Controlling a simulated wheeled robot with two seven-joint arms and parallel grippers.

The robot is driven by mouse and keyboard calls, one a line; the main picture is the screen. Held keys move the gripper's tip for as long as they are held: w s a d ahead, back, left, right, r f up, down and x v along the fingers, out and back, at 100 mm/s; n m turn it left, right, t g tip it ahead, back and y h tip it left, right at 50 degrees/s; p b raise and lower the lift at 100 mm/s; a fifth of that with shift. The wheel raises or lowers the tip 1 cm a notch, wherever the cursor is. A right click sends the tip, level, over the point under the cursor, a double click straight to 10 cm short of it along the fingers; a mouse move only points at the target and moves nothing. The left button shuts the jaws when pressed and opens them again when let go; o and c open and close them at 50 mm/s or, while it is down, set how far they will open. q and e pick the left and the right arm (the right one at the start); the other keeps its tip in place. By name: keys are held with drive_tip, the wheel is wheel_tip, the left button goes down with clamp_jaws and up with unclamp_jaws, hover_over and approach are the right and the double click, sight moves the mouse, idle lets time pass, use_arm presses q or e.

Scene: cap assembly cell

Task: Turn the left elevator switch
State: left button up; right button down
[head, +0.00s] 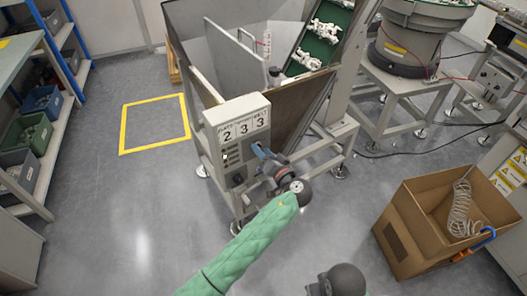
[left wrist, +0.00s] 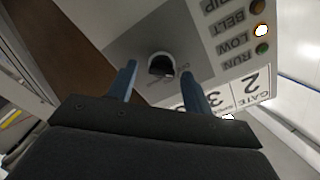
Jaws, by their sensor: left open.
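The elevator switch (left wrist: 161,65) is a black round knob on a grey plate, in the upper middle of the left wrist view. My left gripper (left wrist: 159,72) is open, with one blue finger on each side of the knob in that view. I cannot tell whether the fingers touch it. In the head view my left gripper (head: 262,154) is at the front of the control box (head: 237,112), by its lower right part. A dark knob (head: 238,179) shows low on the panel there, left of the gripper. My right gripper is not in view.
The control box carries number tiles and small indicator lamps (left wrist: 261,31), one lit. It is fixed to a metal hopper (head: 205,85) with a green cleated belt (head: 318,38). A cardboard box (head: 405,232) stands at right. Open floor (head: 110,225) lies to the left.

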use_arm(q)
drive_tip(key=shift+c, duration=0.4)
drive_tip(key=c, duration=0.9)
drive_tip(key=shift+f+m+p, duration=0.15)
drive_tip(key=shift+m+p, duration=2.1)
drive_tip(key=shift+m, duration=2.3)
drive_tip(key=shift+f+m+p, duration=0.15)
drive_tip(key=shift+m+p, duration=2.05)
drive_tip(key=shift+m, duration=2.35)
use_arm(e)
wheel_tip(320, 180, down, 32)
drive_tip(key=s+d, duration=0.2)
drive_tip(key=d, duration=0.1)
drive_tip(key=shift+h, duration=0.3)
